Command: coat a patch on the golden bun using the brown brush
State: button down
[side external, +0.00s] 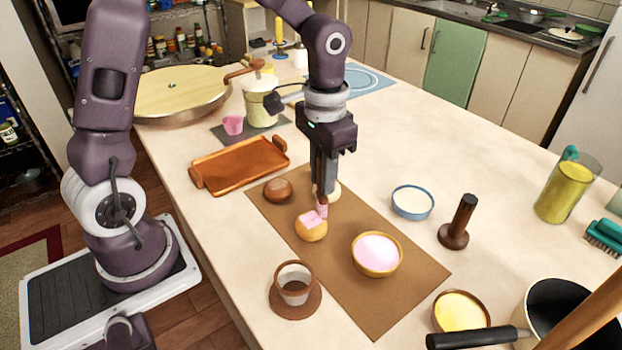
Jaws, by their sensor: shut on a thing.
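The golden bun (312,233) sits on the brown mat and has a pink patch on its top. My gripper (324,193) points down just above the bun, shut on the brush (322,209). Only the brush's pink-coloured lower end shows clearly, and its handle is mostly hidden by the fingers. The brush tip is at the bun's upper right edge and seems to touch it; I cannot tell for sure. A tan bowl of pink glaze (377,252) stands on the mat to the right of the bun.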

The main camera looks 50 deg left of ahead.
jog(key=shift+s, duration=2.9)
notch_tip(320, 180, up, 8)
jog(key=shift+a, duration=0.15)
